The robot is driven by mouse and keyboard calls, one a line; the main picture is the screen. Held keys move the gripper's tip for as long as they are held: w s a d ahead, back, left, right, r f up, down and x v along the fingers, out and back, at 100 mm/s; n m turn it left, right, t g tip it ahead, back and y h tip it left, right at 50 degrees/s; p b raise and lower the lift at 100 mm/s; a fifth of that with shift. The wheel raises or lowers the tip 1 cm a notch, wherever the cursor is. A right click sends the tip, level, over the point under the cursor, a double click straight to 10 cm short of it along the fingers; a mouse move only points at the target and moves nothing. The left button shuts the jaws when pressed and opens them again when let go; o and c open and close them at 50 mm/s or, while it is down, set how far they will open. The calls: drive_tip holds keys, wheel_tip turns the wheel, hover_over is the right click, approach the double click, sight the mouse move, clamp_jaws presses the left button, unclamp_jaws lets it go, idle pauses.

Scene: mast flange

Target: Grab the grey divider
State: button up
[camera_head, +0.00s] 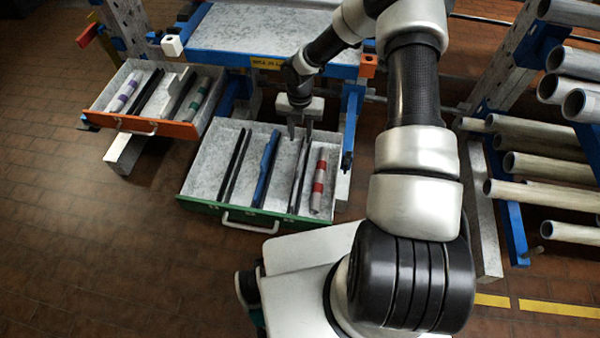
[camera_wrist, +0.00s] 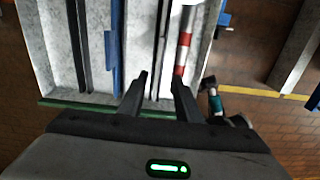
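The green-fronted drawer (camera_head: 208,180) is pulled out and holds upright dividers. A thin grey divider (camera_head: 297,180) stands in its right part, between the blue divider (camera_head: 266,168) and a red-and-white striped tube (camera_head: 318,182). My gripper (camera_head: 299,132) points down over the rear right of this drawer, near the divider's far end. In the wrist view my gripper (camera_wrist: 161,77) is open, its fingers apart with nothing held. There the grey divider (camera_wrist: 157,55) runs up the picture between the two fingertips; I cannot tell how far below them it is.
A dark divider pair (camera_head: 235,165) stands in the drawer's left part. An orange-fronted drawer (camera_head: 150,124) with striped tubes and dividers is open at left. A blue-edged bench (camera_head: 265,30) is behind. Metal pipes (camera_head: 545,170) are racked at right. Floor at left is clear.

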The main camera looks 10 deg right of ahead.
sight(300, 161)
wheel_tip(300, 161, down, 13)
drive_tip(key=b, duration=0.2)
drive_tip(key=shift+a+b, duration=0.1)
drive_tip(key=shift+b, duration=0.2)
drive_tip(key=shift+w+f+b, duration=0.2)
drive_tip(key=shift+f+b, duration=0.15)
drive_tip(key=shift+f, duration=0.95)
drive_tip(key=shift+w+f+b, duration=0.15)
drive_tip(key=shift+f+b, duration=0.2)
drive_tip(key=shift+f, duration=0.95)
drive_tip(key=shift+c, duration=0.4)
clamp_jaws()
